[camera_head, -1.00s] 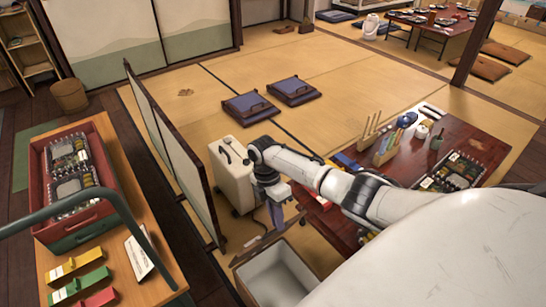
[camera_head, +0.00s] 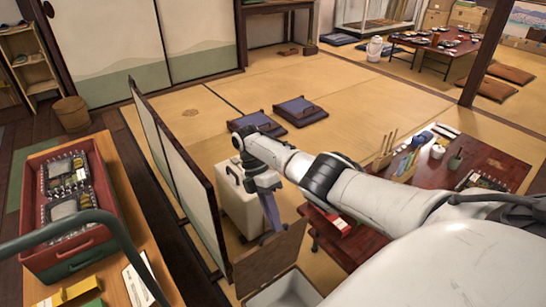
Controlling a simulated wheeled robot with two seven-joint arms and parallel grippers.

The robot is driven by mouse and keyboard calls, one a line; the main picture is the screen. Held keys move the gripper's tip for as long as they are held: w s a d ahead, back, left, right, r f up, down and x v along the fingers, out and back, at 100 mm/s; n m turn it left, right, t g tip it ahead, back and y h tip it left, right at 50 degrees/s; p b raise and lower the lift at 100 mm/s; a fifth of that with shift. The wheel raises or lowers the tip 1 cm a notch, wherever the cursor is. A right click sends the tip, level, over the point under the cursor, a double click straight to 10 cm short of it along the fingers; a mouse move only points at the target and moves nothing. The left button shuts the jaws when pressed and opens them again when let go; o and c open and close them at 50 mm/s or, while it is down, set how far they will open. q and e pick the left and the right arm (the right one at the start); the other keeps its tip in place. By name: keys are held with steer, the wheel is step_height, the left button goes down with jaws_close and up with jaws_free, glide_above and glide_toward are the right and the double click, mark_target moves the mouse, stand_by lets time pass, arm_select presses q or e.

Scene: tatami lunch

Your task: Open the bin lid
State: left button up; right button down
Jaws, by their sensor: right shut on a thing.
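The bin (camera_head: 283,294) is at the bottom centre, with its pale inside showing and its lower part cut off by the frame. Its brown lid (camera_head: 262,265) stands raised along the bin's far side, its flat face toward me. My right gripper (camera_head: 271,226) is at the lid's upper edge, shut on it; the fingertips are small and partly hidden. My left gripper is not in view.
A cream case (camera_head: 236,198) stands just beyond the lid, beside a folding screen (camera_head: 183,178). A low red-brown table (camera_head: 491,154) is at right. A wooden counter (camera_head: 122,213) with a red crate (camera_head: 104,196) is at left. Open tatami (camera_head: 226,97) lies beyond.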

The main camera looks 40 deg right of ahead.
steer(key=shift+a+f, duration=0.2)
steer(key=shift+f, duration=1)
steer(key=c, duration=2.2)
jaws_free()
steer(key=o, duration=0.4)
steer(key=shift+w+d+f, duration=0.1)
steer(key=shift+f, duration=0.15)
steer(key=shift+c, duration=0.2)
steer(key=shift+r, duration=0.1)
steer(key=shift+d, duration=0.2)
steer(key=shift+w+r, duration=0.1)
steer(key=shift+r, duration=0.2)
steer(key=b+v, duration=0.1)
steer(key=v, duration=0.9)
steer(key=shift+a+b, duration=0.15)
steer(key=shift+b, duration=0.2)
steer(key=shift+r, duration=0.15)
